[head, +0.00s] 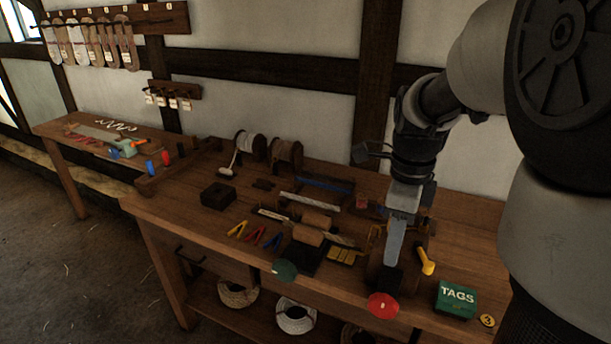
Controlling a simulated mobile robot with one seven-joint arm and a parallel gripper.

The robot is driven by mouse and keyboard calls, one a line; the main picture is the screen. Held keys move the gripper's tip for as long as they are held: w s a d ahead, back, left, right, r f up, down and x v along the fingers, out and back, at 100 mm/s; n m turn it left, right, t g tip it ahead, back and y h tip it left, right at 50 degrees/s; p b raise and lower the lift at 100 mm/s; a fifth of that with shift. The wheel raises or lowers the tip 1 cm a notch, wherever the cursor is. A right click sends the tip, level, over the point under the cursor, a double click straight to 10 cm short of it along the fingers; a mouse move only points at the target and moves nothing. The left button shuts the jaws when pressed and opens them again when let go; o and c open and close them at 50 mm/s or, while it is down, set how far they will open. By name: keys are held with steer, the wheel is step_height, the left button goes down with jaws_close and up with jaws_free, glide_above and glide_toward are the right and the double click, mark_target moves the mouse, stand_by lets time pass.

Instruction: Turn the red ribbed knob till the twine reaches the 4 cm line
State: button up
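A red ribbed knob (383,306) sits at the front edge of the near workbench, facing me. Its ribs are too small to make out. My gripper (387,278) points down just above and behind the knob, over a brown wooden device (375,270) at the bench front. The fingers are seen nearly edge-on, so their opening does not show. I cannot tell whether they touch anything. The twine and the 4 cm line cannot be made out; my arm hides part of that device.
A green TAGS box (456,299) and a yellow-handled tool (426,262) lie right of the gripper. A dark green knob (285,270) is on the front edge to the left. Several coloured tools, wooden blocks and spools (286,153) crowd the bench.

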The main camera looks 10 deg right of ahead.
mark_target(383, 296)
step_height(383, 296, down, 17)
steer(key=b, duration=0.2)
steer(key=shift+b, duration=0.3)
steer(key=shift+c, duration=0.3)
jaws_close()
